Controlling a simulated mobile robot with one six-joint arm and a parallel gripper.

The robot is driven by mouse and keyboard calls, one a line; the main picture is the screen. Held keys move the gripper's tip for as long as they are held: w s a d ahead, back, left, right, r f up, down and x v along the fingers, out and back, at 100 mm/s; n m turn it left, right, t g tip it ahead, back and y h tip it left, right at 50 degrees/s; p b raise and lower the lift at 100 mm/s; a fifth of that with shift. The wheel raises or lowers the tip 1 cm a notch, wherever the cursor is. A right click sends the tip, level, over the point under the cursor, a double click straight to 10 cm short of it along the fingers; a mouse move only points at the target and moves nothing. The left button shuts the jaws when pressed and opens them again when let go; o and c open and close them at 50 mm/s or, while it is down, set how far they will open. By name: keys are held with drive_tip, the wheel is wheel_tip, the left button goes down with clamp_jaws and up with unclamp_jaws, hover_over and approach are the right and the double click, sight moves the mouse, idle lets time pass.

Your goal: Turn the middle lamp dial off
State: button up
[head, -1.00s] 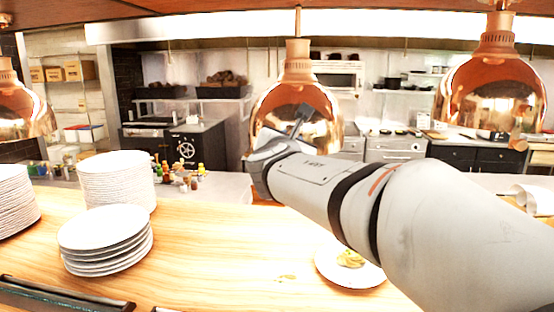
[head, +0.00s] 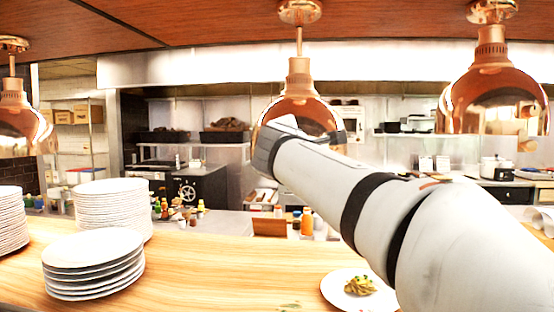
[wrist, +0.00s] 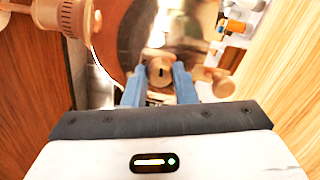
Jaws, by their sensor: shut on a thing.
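The middle copper heat lamp (head: 298,95) hangs above the counter in the head view, with my arm's end across its lower front. In the wrist view its shiny shade (wrist: 148,28) fills the upper middle. A small round copper dial (wrist: 159,69) with a short dark mark sits between the two blue fingers of my gripper (wrist: 158,82). The fingers are closed on the dial's sides. The dark mark is too small to read its setting. In the head view the dial and fingertips are hidden behind my wrist.
Other copper lamps hang at left (head: 17,115) and right (head: 492,95). Below are plate stacks (head: 95,262) on the wooden counter (head: 215,260) and a plated dish (head: 358,287). A copper knob (wrist: 221,83) is close right of my gripper in the wrist view.

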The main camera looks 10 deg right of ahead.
drive_tip(key=shift+f+m+b, duration=0.1)
drive_tip(key=shift+m+b, duration=0.55)
drive_tip(key=shift+m, duration=0.15)
drive_tip(key=o, duration=1)
drive_tip(key=b+v, duration=0.1)
drive_tip(key=v, duration=0.7)
